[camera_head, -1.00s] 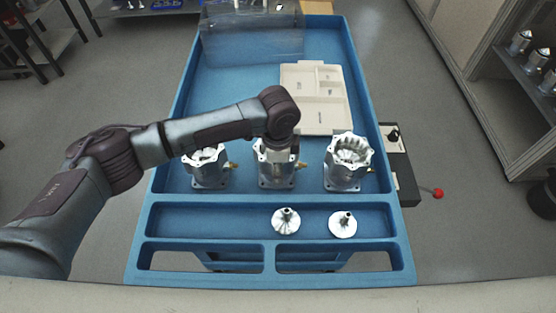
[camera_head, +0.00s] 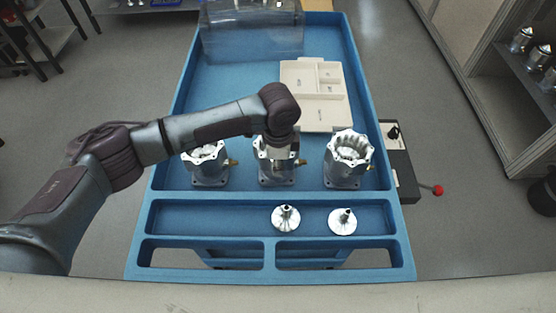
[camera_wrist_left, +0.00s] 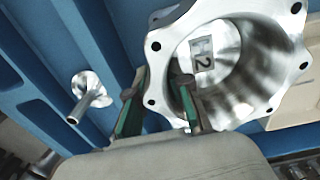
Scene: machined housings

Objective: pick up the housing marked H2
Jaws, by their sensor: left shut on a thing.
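The housing marked H2 (camera_wrist_left: 245,70) is a shiny metal cylinder with a scalloped, holed rim. In the left wrist view my left gripper (camera_wrist_left: 160,82) is shut on the housing's wall, one finger inside and one outside. My right gripper is not in view.
Similar housings stand to the left (camera_head: 208,168) and right (camera_head: 347,165). A beige divided tray (camera_head: 318,118) and a clear bin (camera_head: 250,35) are behind.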

